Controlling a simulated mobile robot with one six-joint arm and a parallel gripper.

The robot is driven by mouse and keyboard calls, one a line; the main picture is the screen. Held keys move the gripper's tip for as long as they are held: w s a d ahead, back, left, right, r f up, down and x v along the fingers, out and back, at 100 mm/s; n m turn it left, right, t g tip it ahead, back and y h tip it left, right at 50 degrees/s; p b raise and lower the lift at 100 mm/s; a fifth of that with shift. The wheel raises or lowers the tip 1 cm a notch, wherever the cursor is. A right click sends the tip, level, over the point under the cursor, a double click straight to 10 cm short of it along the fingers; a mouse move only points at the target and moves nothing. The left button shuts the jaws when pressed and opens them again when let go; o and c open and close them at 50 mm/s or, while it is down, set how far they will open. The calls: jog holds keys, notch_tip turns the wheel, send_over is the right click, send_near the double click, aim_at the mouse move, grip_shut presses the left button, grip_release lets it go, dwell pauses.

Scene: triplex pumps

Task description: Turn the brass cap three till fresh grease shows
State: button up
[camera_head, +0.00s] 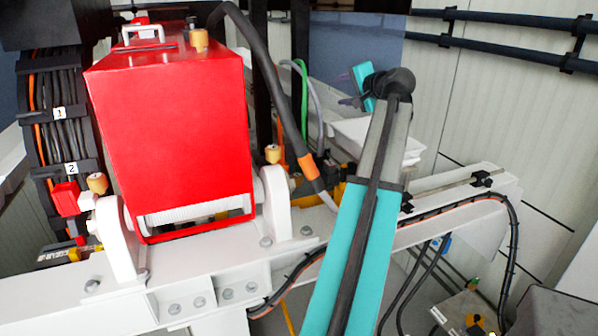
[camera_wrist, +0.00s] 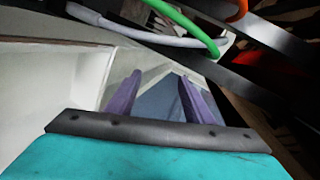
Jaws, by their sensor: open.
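Three brass caps show in the head view. One cap (camera_head: 198,40) stands on top of the red housing, one cap (camera_head: 97,183) on the left white bearing block, and one cap (camera_head: 272,153) on the right block. I see no number on any cap, so I cannot tell which is three. No grease is visible. My gripper (camera_head: 347,90) is up behind my arm, right of the housing and apart from all three caps. In the wrist view its two purple fingers (camera_wrist: 160,80) are spread with nothing between them.
The red housing (camera_head: 175,130) fills the left middle. A black hose (camera_head: 262,65) with an orange collar, and a green hose (camera_head: 303,90), run between it and my arm. The green hose (camera_wrist: 185,22) crosses the wrist view. A white tray (camera_head: 350,135) lies below my gripper.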

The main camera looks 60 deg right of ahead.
jog(key=a+f+n+g+y+p, duration=0.3)
jog(key=a+n, duration=0.4)
jog(key=n, duration=0.4)
jog(key=w+a+f+n+g+y+p, duration=0.1)
jog(key=a+f+n+g+y+p, duration=0.2)
jog(key=a+f+n, duration=0.4)
jog(key=n+g+y, duration=0.1)
jog(key=n+y, duration=0.1)
jog(key=n, duration=0.3)
jog(key=shift+a+f+g+y, duration=0.3)
jog(key=shift+w, duration=0.15)
jog(key=shift+p+x, duration=2.35)
jog(key=shift+x, duration=4.55)
jog(key=c, duration=1)
